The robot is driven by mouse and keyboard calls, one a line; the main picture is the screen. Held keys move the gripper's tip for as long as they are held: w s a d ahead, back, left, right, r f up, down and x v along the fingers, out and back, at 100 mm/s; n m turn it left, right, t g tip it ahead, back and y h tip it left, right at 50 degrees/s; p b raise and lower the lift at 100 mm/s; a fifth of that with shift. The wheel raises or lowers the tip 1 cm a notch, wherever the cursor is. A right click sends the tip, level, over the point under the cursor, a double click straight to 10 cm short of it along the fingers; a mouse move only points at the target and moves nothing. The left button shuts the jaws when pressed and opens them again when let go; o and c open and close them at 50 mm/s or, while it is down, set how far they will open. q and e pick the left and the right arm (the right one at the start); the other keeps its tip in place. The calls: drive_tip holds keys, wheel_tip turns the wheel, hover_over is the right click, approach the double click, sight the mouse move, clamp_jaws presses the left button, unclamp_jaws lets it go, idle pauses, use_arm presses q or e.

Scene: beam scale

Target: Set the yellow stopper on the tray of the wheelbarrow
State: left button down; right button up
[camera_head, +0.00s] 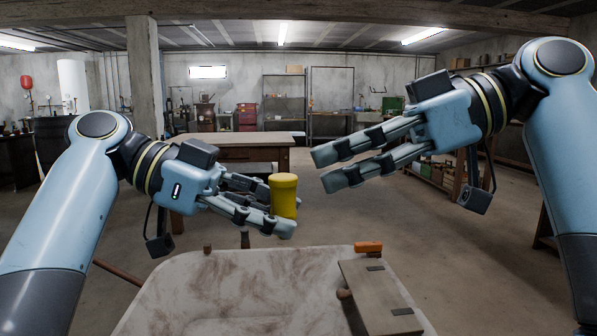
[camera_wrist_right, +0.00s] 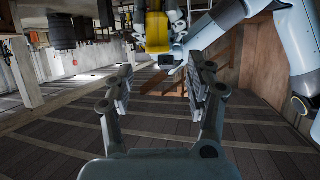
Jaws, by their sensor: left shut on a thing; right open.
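The yellow stopper (camera_head: 284,194) is a short upright cylinder with a wider top. My left gripper (camera_head: 276,208) is shut on it and holds it in the air above the far edge of the wheelbarrow's tray (camera_head: 230,275). The tray is pale, worn and scuffed, at the bottom of the head view. My right gripper (camera_head: 322,168) is open and empty, to the right of the stopper and apart from it. In the right wrist view, the stopper (camera_wrist_right: 157,30) shows beyond the open fingers of my right gripper (camera_wrist_right: 162,78).
A flat board (camera_head: 378,297) with dark metal strips lies across the tray's right side. An orange piece (camera_head: 368,247) sits at the far right rim, and a brown knob (camera_head: 344,294) is beside the board. The tray's left and middle look clear. A wooden table (camera_head: 238,150) stands behind.

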sight(288, 177)
drive_tip(key=x, duration=0.6)
drive_tip(key=shift+a, duration=0.15)
clamp_jaws()
use_arm(q)
drive_tip(key=c, duration=1)
unclamp_jaws()
